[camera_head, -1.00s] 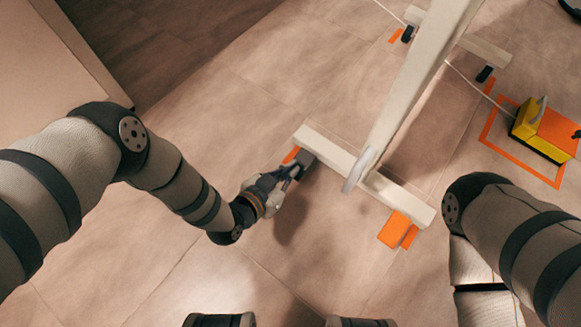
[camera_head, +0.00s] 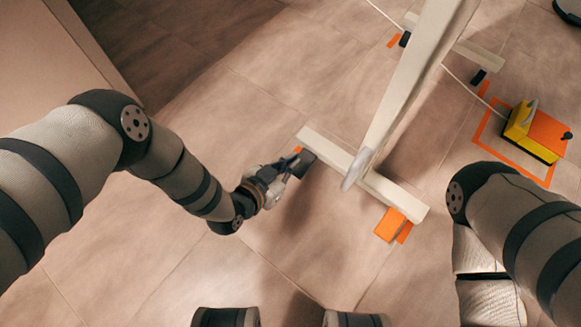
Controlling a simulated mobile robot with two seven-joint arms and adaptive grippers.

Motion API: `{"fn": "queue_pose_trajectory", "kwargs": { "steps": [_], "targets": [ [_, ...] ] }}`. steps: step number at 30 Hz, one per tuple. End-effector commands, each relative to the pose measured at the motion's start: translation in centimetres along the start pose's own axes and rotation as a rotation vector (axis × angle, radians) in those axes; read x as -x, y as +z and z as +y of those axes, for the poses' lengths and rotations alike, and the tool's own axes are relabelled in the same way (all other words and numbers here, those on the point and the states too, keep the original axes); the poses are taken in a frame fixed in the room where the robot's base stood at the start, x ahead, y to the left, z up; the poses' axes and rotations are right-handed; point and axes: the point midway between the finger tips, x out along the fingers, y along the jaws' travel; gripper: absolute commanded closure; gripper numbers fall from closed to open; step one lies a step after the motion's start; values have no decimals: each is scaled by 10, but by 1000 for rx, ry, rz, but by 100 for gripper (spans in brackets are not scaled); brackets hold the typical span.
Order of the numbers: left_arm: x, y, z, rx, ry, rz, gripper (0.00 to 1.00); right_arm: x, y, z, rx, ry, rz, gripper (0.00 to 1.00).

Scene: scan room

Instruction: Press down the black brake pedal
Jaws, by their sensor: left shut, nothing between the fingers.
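The black brake pedal (camera_head: 303,163) sits at the left end of a pale crossbar on the floor, near the middle of the head view. My left gripper (camera_head: 289,173) is shut and empty, with its fingertips at the near left side of the pedal. The fingers overlap the pedal's near edge in the picture, so I cannot tell whether they touch it or how far down the pedal is. An orange pedal (camera_head: 390,225) sits at the right end of the same crossbar. My right arm enters from the right, and its gripper is out of view.
The pale crossbar (camera_head: 335,153) carries a tall slanted post (camera_head: 410,85) beside my left gripper. A yellow and orange foot switch (camera_head: 535,132) stands within an orange floor outline at the right. A white cable runs towards it. The tiled floor left of the crossbar is clear.

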Motion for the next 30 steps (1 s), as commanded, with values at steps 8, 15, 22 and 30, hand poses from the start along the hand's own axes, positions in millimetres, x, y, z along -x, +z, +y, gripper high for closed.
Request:
{"fn": "queue_pose_trajectory", "kwargs": {
  "steps": [8,15,22,30],
  "targets": [
    [59,21,0,-1,0,0,100,18,6,-1,-5,-3,49,40],
    [88,38,0,0,0,2,100,23,7,-2,-7,-4,63,40],
    [91,41,0,-1,0,1,100,24,7,-2,-7,-5,64,40],
    [91,41,0,-1,0,1,100,24,7,-2,-7,-4,64,40]
  ]
}}
